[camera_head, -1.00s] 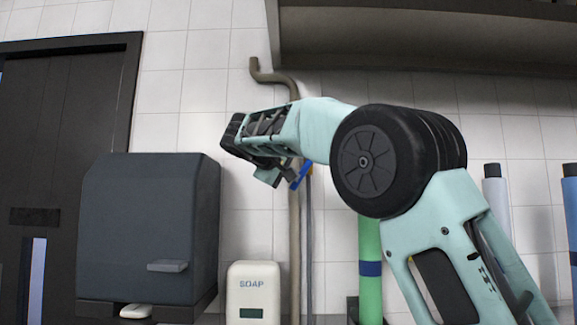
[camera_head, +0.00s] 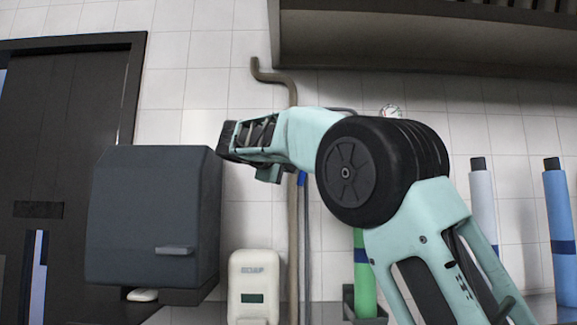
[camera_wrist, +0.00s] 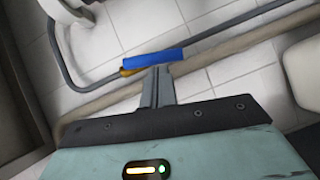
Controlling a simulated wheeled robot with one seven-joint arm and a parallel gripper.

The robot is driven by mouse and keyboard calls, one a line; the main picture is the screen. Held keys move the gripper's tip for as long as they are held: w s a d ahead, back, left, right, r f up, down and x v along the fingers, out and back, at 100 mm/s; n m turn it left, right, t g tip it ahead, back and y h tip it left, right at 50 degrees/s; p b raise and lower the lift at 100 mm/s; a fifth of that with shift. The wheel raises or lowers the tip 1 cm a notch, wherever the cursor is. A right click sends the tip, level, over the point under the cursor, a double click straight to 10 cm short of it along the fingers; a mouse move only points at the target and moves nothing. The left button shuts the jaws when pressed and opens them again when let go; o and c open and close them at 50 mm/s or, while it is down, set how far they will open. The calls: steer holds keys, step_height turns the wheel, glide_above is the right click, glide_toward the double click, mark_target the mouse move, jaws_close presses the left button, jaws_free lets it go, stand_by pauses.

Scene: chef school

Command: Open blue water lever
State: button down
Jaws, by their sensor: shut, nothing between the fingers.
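The blue water lever (camera_wrist: 155,60) is in the upper middle of the wrist view, lying roughly along a thin grey pipe (camera_wrist: 235,22). A yellow-orange fitting (camera_wrist: 128,71) shows at its left end. My gripper (camera_wrist: 160,72) is shut and empty, with its fingertips right at the lever's lower edge; I cannot tell if they touch. In the head view, a small part of the lever (camera_head: 302,178) shows upright, just right of my gripper (camera_head: 268,176). The rest of it is hidden behind my arm.
A thick beige pipe (camera_head: 293,230) runs down the tiled wall beside the lever. A dark grey dispenser (camera_head: 150,215) is at the left, close to my gripper in the picture. A soap dispenser (camera_head: 253,285) is below. A dark hood (camera_head: 430,40) hangs above.

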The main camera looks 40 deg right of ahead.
steer(key=b+v, duration=0.3)
steer(key=v, duration=0.7)
steer(key=shift+a, duration=0.35)
steer(key=shift+s, duration=0.1)
steer(key=w+a+f+n+t+y, duration=0.1)
steer(key=a+f+n+y, duration=0.15)
steer(key=f, duration=0.65)
steer(key=w+a+f+n+y, duration=0.15)
steer(key=a+f+y, duration=0.25)
steer(key=f, duration=0.4)
steer(key=s+a+f+n+g+y, duration=0.1)
steer(key=s+a+f+y, duration=0.1)
steer(key=s+a+f, duration=0.35)
steer(key=s+a+f+n+g+y, duration=0.1)
steer(key=s+a+f+y, duration=0.15)
steer(key=f, duration=0.65)
steer(key=s+a+f+g+y, duration=0.2)
steer(key=s+a+f, duration=0.1)
steer(key=s+f, duration=0.7)
steer(key=s+a+f+g+y, duration=0.2)
steer(key=s+f, duration=0.8)
steer(key=s, duration=0.9)
steer(key=shift+a+f+m+g+y, duration=0.35)
steer(key=shift+a+g, duration=0.35)
steer(key=shift+a, duration=0.45)
